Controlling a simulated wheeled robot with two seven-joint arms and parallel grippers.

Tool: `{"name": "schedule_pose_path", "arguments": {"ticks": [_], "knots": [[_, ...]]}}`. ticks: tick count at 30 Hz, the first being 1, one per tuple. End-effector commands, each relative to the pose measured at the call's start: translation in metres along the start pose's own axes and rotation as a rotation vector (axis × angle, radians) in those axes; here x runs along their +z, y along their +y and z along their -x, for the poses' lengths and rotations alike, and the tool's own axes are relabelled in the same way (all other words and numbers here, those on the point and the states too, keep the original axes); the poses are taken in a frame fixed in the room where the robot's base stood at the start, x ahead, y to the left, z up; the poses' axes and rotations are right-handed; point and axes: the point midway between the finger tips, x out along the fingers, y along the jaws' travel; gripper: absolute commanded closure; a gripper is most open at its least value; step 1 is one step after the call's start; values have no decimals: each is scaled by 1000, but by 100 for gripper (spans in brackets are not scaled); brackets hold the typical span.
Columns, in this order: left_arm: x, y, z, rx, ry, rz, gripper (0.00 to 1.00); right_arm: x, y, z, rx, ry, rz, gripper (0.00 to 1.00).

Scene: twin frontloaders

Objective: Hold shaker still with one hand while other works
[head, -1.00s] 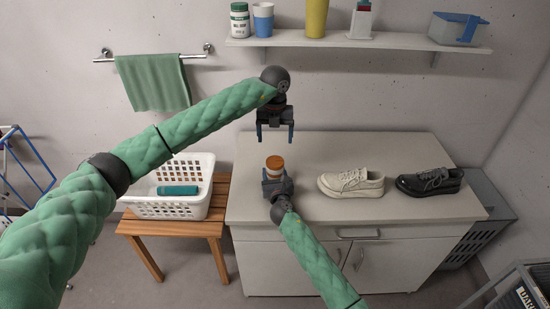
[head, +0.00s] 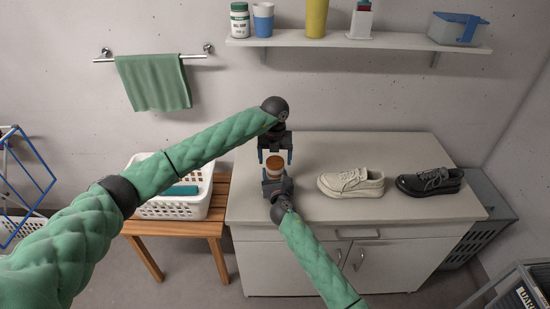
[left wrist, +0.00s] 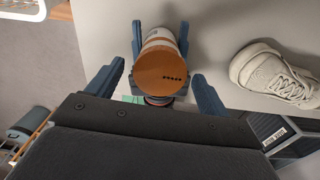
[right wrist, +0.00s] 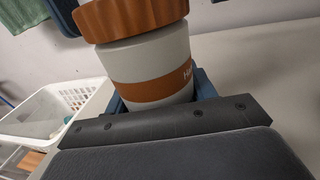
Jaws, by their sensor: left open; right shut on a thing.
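The shaker (head: 274,171) stands upright on the counter, white with an orange band and an orange-brown ridged cap. My right gripper (head: 274,186) is shut on its lower body from the front; the white and orange body also fills the right wrist view (right wrist: 150,70). My left gripper (head: 274,155) is open and points down over the shaker, its fingers on either side of the cap. In the left wrist view the cap (left wrist: 161,70) lies between the two open fingers, with gaps at both sides. Small dark holes show on the cap's top.
A white shoe (head: 350,183) and a black shoe (head: 430,181) stand to the right on the counter (head: 330,150). A white basket (head: 170,208) on a wooden stool is at the left. A shelf (head: 350,41) with bottles and containers hangs above.

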Motion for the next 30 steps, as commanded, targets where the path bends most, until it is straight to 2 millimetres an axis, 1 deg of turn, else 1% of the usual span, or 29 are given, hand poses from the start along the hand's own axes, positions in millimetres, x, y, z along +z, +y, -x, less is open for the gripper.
{"name": "schedule_pose_path", "arguments": {"ticks": [1, 7, 14, 19, 23, 30], "knots": [[0, 0, 0, 0, 0, 0, 26, 0, 0, 0, 0, 0, 0, 70], [0, 0, 0, 0, 0, 0, 65, 0, 0, 0, 0, 0, 0, 70], [0, 0, 0, 0, 0, -14, 66, 0, 0, 0, 0, 0, 0, 70], [0, 0, 1, 1, -1, -67, 66, 0, 0, 0, 0, 0, 0, 70], [1, 0, 1, 1, -1, -146, 66, 0, 0, 0, 0, 0, 0, 70], [1, 1, 1, 2, -2, -354, 66, 0, 0, 0, 0, 1, 0, 70]]}}
